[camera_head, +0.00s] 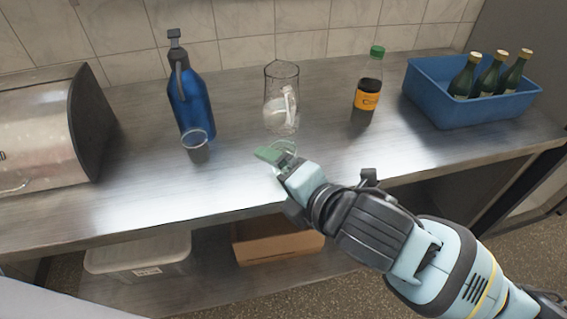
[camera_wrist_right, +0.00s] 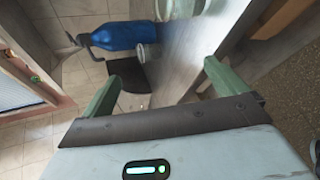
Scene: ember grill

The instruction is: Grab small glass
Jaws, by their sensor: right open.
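A small clear glass (camera_head: 195,141) stands on the metal counter (camera_head: 235,180), just in front of the blue bottle (camera_head: 190,98). It also shows beside the blue bottle in the right wrist view (camera_wrist_right: 148,55). My right gripper (camera_head: 274,156) is over the counter, to the right of this glass and apart from it. Its green fingers are spread with nothing between them, as the right wrist view (camera_wrist_right: 163,84) also shows. A clear round rim (camera_head: 284,146) shows right by the fingers; my gripper partly hides it, and I cannot tell what it belongs to. My left gripper is not visible.
A glass pitcher (camera_head: 281,95) stands behind my right gripper. A green-capped bottle (camera_head: 369,82) and a blue crate (camera_head: 460,115) with green bottles are farther right. A metal bin (camera_head: 35,130) is at the left. The counter's front left is clear.

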